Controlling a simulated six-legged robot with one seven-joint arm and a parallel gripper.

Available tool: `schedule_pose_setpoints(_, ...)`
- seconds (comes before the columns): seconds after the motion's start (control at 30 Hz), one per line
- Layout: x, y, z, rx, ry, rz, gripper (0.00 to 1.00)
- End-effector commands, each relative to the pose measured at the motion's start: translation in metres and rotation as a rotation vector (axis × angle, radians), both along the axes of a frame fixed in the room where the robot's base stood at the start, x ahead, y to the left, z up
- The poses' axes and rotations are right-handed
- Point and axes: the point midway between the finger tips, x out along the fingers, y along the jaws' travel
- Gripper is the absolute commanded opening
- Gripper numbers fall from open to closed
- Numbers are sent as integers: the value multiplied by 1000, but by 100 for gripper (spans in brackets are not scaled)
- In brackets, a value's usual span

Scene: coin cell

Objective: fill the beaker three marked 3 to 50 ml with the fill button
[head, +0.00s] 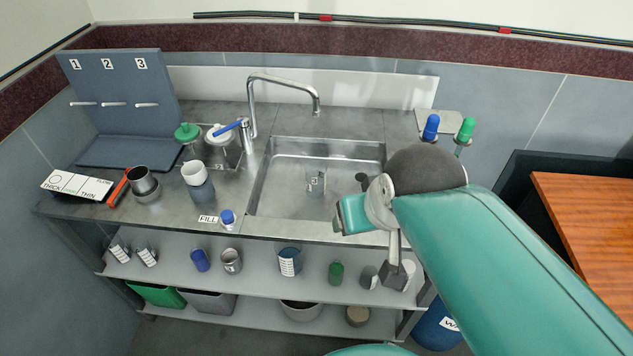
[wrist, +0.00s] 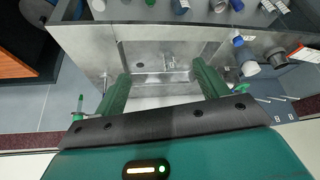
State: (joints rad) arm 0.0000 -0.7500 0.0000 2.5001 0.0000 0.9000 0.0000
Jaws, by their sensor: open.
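A small clear beaker (head: 315,182) stands upright in the sink basin, below the tap spout; it bears a dark mark that is too small to read surely. A blue button (head: 227,217) sits at the counter's front edge beside a FILL label (head: 208,219); it also shows in the wrist view (wrist: 238,41). My gripper (wrist: 161,70) is open and empty, its two green fingers apart over the sink. In the head view my gripper (head: 351,214) is at the sink's right front, apart from beaker and button, its fingers mostly hidden.
The tap (head: 285,82) arches over the sink (head: 262,200). A white-and-grey cup (head: 197,180), a dark metal cup (head: 143,182) and green- and blue-topped items stand left. Blue (head: 431,127) and green (head: 466,130) handles are at right. Several vessels stand on the shelf below.

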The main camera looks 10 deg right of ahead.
Motion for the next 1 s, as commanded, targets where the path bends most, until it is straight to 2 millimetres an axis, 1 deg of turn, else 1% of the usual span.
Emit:
schedule_pose_setpoints(0.07,0,0,0,0,0,0,71)
schedule_pose_setpoints(0.1,0,0,0,0,0,0,64)
schedule_pose_setpoints(0.37,0,0,0,0,0,0,12)
schedule_pose_setpoints(0.4,0,0,0,0,0,0,5)
schedule_pose_setpoints(0.43,0,0,0,0,0,0,0)
schedule_pose_setpoints(1.0,0,0,0,0,0,0,0)
